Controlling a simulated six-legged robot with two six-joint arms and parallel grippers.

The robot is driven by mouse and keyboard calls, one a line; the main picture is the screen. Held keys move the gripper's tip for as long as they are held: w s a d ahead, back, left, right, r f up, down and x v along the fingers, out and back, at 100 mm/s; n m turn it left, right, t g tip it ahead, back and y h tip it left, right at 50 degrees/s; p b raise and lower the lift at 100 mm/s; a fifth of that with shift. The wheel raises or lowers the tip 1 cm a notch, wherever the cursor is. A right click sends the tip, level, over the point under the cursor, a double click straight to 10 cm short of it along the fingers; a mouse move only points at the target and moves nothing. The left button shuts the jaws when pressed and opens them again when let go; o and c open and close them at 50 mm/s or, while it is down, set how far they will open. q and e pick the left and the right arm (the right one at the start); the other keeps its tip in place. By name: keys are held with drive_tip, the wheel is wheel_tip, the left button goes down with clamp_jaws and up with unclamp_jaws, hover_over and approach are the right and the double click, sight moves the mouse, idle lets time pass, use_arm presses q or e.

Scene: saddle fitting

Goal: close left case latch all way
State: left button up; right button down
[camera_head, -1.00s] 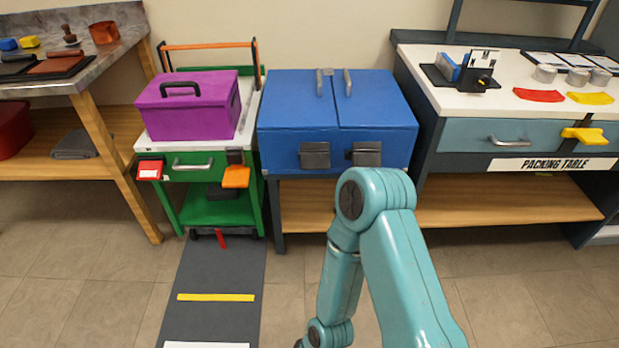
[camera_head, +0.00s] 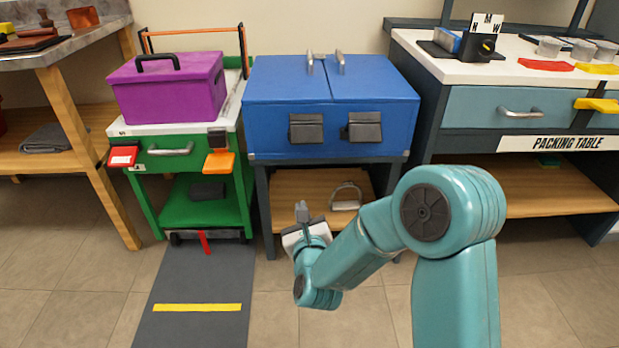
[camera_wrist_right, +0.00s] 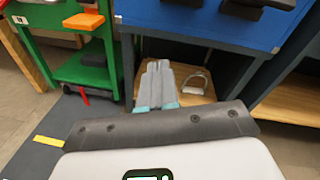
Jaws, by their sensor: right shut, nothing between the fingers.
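The blue case (camera_head: 330,95) sits on a dark-framed stand, its two-part lid down. Its left latch (camera_head: 306,128) and right latch (camera_head: 364,126) are dark grey plates on the front face. Whether the left latch is fully pressed in, I cannot tell. The case's lower front (camera_wrist_right: 215,20) and the undersides of the latches show at the top of the right wrist view. My right gripper (camera_head: 303,212) is below and in front of the case, apart from the latches. Its fingers (camera_wrist_right: 158,75) are shut and empty. My left gripper is not in view.
A metal stirrup (camera_head: 346,196) lies on the wooden shelf under the case. A green cart (camera_head: 180,155) with a purple toolbox (camera_head: 165,87) stands left. The packing table (camera_head: 520,110) stands right. Floor in front is open.

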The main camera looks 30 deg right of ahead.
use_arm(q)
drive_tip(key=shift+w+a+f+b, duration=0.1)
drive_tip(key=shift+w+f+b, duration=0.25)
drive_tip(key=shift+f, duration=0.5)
use_arm(e)
drive_tip(key=r+m, duration=0.1)
drive_tip(key=d+r+m+h, duration=0.1)
drive_tip(key=m, duration=0.1)
drive_tip(key=d+r+m+h, duration=0.1)
drive_tip(key=shift+s+d+m+t, duration=0.1)
drive_tip(key=shift+s+m+t, duration=0.2)
drive_tip(key=shift+m, duration=0.1)
drive_tip(key=shift+w, duration=0.1)
approach(306, 133)
drive_tip(key=w+d+f, duration=0.3)
drive_tip(key=f, duration=0.1)
drive_tip(key=shift+w+r, duration=0.5)
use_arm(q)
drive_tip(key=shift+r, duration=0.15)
